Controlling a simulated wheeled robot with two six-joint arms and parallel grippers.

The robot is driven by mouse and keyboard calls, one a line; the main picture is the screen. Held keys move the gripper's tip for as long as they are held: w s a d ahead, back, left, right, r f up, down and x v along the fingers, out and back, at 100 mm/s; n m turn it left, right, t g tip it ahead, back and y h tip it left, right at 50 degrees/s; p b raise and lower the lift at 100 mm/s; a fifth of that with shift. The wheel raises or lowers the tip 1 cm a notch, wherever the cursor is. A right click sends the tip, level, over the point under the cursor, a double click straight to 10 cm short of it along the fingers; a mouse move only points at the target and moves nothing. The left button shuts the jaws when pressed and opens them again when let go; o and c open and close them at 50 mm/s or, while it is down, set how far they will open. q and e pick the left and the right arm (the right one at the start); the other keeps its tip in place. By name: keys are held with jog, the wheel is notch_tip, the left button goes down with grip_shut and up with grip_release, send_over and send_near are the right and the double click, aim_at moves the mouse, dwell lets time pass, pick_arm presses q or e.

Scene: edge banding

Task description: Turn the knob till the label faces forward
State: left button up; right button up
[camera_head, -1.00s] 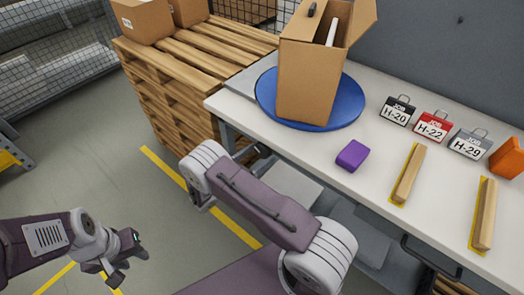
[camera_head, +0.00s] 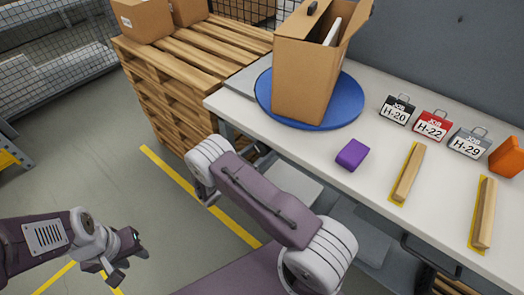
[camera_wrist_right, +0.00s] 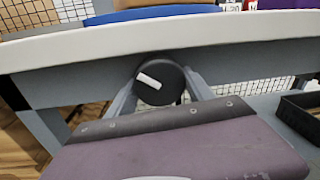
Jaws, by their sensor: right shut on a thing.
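A black knob (camera_wrist_right: 165,92) with a white bar mark sits under the table's front edge. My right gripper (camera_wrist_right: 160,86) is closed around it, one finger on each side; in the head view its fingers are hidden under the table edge. The white bar is tilted. An open cardboard box (camera_head: 302,85) stands on a blue turntable (camera_head: 345,108) on the table. No label shows on its visible sides. My left gripper (camera_head: 128,262) is open and empty over the floor at lower left.
The white table (camera_head: 300,148) also holds a purple block (camera_head: 352,154), job tags H-20 (camera_head: 396,110), H-22 (camera_head: 433,126) and H-29 (camera_head: 468,143), two wooden strips (camera_head: 408,174) and an orange object (camera_head: 508,157). A wooden pallet stack (camera_head: 160,75) with cartons stands left.

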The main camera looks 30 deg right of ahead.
jog(key=m, duration=0.5)
jog(key=shift+m+y+b, duration=0.6)
jog(key=shift+m+b, duration=0.05)
jog(key=shift+m, duration=1.75)
jog(key=o, duration=1.3)
jog(key=shift+o, duration=0.2)
jog(key=shift+w+a+r, duration=0.1)
